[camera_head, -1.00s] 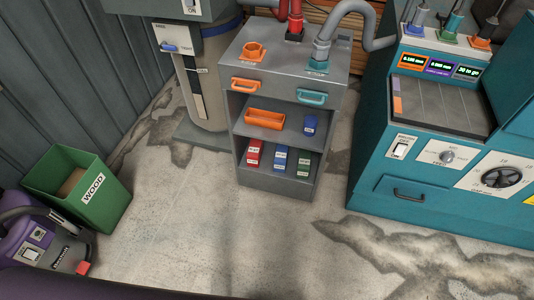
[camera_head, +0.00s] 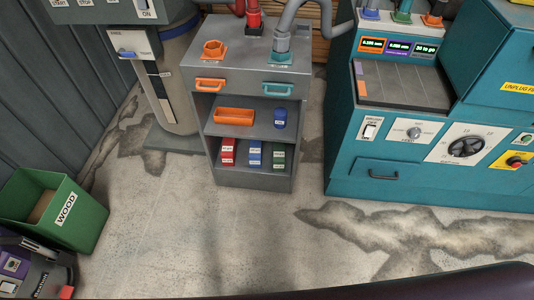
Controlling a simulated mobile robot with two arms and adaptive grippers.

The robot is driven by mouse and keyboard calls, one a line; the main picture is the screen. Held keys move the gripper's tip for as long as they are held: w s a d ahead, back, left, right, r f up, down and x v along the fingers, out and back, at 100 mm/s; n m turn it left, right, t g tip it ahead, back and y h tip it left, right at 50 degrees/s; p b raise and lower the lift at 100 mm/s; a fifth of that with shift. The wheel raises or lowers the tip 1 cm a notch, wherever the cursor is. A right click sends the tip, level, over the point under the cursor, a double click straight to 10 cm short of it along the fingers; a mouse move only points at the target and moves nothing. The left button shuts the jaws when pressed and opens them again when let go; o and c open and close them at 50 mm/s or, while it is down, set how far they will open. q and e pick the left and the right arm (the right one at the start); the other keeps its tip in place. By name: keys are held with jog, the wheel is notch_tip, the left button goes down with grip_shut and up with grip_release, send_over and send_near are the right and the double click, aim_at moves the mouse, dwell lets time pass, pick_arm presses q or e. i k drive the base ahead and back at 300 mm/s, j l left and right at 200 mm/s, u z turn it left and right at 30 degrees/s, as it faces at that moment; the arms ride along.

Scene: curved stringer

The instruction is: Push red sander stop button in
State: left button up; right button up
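A red button (camera_head: 515,162) on a yellow plate sits low on the front of the teal machine (camera_head: 350,150), at the right edge of the head view. It appears to stand out from its plate, but it is too small to tell how far it is pressed. A small green control (camera_head: 525,138) is just above it. I cannot read a label that names this machine as the sander. Neither of my grippers is in view.
A grey cabinet (camera_head: 245,180) with drawers and shelves stands left of the teal machine. A grey machine (camera_head: 120,12) with START and STOP labels is at the upper left. A green WOOD bin (camera_head: 85,222) is at the left. The concrete floor in front is clear.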

aim_at(515, 165)
jog(key=z, duration=2.05)
